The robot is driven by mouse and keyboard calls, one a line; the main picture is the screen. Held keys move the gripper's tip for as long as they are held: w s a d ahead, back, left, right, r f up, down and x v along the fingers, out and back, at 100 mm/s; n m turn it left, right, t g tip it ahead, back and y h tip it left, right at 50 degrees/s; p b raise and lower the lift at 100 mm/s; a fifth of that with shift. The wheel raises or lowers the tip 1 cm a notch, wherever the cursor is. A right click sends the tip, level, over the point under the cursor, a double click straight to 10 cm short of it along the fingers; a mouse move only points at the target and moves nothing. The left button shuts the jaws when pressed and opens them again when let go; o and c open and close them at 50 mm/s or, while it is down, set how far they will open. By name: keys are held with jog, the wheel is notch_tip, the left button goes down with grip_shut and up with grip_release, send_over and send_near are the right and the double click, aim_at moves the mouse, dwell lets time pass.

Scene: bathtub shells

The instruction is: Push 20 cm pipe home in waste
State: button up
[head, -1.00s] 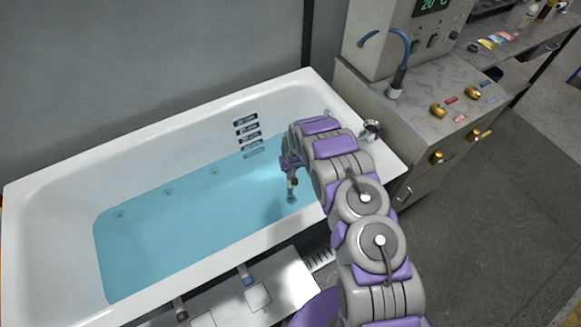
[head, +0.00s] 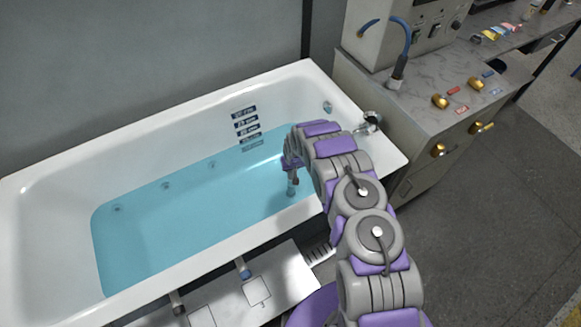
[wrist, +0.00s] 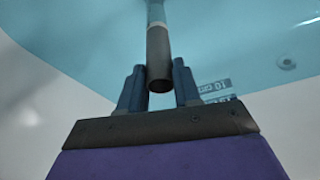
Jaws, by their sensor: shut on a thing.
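The pipe (wrist: 159,58) is a grey-brown tube held upright or nearly so between my gripper's fingers in the wrist view. Its near end is open towards the camera, and its far part runs down into the blue water. In the head view the pipe (head: 291,188) shows as a short stub under my gripper (head: 291,164), over the right part of the white bathtub (head: 60,190). My gripper is shut on the pipe, with a finger on each side. The waste is hidden under the water and the pipe, so I cannot tell how deep the pipe sits.
Depth labels (head: 246,122) mark the tub's far wall. A chrome fitting (head: 371,121) stands on the right rim beside a cabinet with brass taps (head: 440,101). A pale tray (head: 225,298) lies at the tub's near side. The left water is clear.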

aim_at(292, 172)
jog(key=shift+d, duration=0.15)
jog(key=shift+a, duration=0.2)
jog(key=shift+a, duration=0.35)
jog(key=shift+d, duration=0.4)
dwell(0.7)
jog(key=shift+f+b, duration=0.7)
jog(key=shift+f, duration=1.6)
jog(key=o, duration=1.1)
jog(key=shift+r, duration=0.1)
